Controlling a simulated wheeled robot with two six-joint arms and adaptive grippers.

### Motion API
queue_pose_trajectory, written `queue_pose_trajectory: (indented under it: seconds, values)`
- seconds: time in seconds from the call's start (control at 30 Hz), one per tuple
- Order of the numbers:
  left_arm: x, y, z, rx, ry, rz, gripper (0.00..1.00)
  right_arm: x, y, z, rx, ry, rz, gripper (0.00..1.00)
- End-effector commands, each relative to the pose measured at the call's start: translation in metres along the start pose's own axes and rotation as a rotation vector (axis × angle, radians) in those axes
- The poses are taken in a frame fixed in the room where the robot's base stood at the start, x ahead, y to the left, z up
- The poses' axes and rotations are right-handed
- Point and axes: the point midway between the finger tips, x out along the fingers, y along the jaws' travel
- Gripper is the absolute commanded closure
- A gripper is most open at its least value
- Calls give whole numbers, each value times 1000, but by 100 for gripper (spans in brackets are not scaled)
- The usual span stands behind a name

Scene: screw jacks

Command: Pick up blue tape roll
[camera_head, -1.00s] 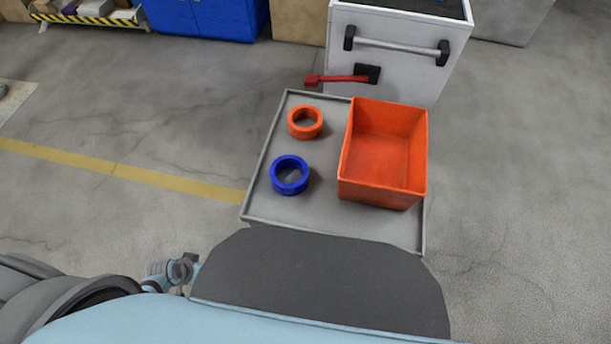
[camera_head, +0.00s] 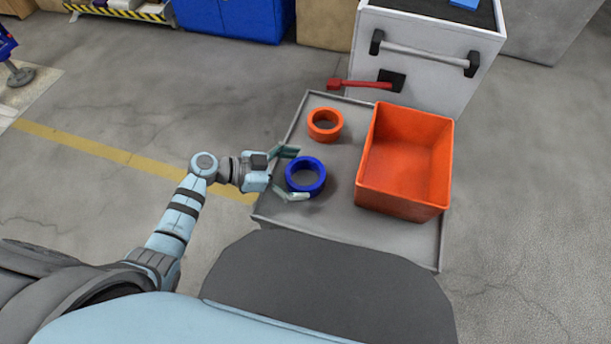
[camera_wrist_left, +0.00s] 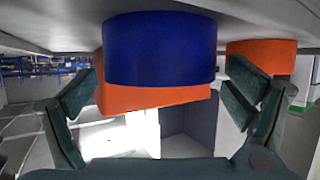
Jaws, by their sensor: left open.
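The blue tape roll (camera_head: 305,190) lies flat on the grey tray top (camera_head: 345,225), left of the orange bin. My left gripper (camera_head: 288,174) is open at the roll's left side, with one finger on the far side of it and one on the near side. In the left wrist view the blue roll (camera_wrist_left: 160,50) fills the upper middle, between the spread fingers (camera_wrist_left: 160,100). I cannot tell whether a finger touches it. The left wrist view appears upside down. My right gripper is not in view.
An orange tape roll (camera_head: 325,125) lies behind the blue one on the tray. An orange bin (camera_head: 362,178) stands to the right. A grey cabinet (camera_head: 440,85) with a red handle (camera_head: 358,84) stands behind. Open floor lies to the left.

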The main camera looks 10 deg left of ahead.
Motion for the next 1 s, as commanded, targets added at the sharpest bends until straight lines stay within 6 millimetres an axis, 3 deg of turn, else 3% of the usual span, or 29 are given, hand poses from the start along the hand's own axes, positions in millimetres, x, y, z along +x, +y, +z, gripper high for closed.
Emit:
queue_pose_trajectory:
  seconds: [0.1, 0.3, 0.67, 1.0]
  values:
    - [16, 1, 0, 0, 0, 1, 5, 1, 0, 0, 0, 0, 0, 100]
    - [18, 1, 1, 0, -1, 0, 5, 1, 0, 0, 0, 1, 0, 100]
    - [18, 1, 1, 0, -1, 0, 59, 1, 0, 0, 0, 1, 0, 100]
    - [14, 0, -8, 0, -1, -1, 59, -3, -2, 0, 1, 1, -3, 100]
